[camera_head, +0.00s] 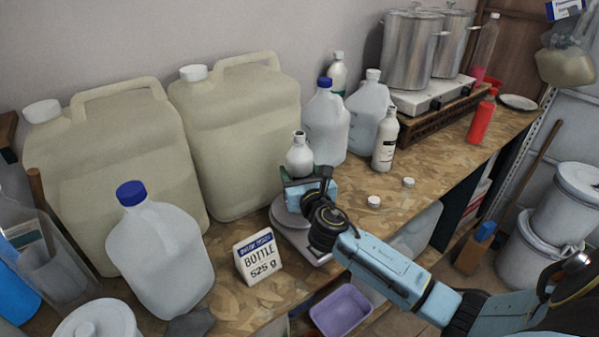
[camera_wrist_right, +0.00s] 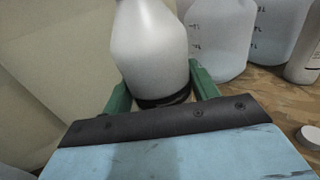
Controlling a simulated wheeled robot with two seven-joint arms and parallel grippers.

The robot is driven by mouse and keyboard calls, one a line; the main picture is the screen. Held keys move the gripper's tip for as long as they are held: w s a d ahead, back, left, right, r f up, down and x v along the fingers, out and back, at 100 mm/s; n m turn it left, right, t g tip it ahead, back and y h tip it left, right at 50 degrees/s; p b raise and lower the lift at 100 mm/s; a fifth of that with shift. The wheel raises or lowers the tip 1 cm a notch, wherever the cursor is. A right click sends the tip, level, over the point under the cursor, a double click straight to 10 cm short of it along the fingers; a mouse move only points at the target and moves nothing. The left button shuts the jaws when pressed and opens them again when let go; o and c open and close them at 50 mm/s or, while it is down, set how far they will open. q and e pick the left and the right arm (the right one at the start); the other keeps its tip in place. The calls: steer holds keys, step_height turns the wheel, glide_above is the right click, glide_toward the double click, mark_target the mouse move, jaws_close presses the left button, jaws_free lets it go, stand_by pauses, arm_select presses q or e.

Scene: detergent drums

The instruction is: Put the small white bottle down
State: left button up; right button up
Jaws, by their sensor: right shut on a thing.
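The small white bottle (camera_head: 299,157) is upright with an open neck, held over the back part of the scale (camera_head: 305,240) with its round grey plate. My right gripper (camera_head: 304,181) is shut on the lower part of the bottle. In the right wrist view, the bottle (camera_wrist_right: 150,48) stands between the green fingers of the gripper (camera_wrist_right: 160,92), with a dark band at its base. The gripper hides the bottle's underside in the head view, so I cannot tell whether it touches the plate. My left gripper is not in view.
A "BOTTLE 525 g" sign (camera_head: 258,257) stands left of the scale. Large beige drums (camera_head: 235,140) stand behind. Translucent jugs (camera_head: 325,125) and a labelled white bottle (camera_head: 385,142) stand at right. Two white caps (camera_head: 374,201) lie on the bare wooden bench (camera_head: 425,165).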

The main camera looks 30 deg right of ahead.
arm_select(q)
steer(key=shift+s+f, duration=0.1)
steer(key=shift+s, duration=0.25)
arm_select(e)
steer(key=o, duration=1.4)
steer(key=shift+f, duration=0.1)
steer(key=shift+r, duration=0.2)
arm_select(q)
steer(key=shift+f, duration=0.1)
arm_select(e)
steer(key=v, duration=1.2)
steer(key=shift+s, duration=0.1)
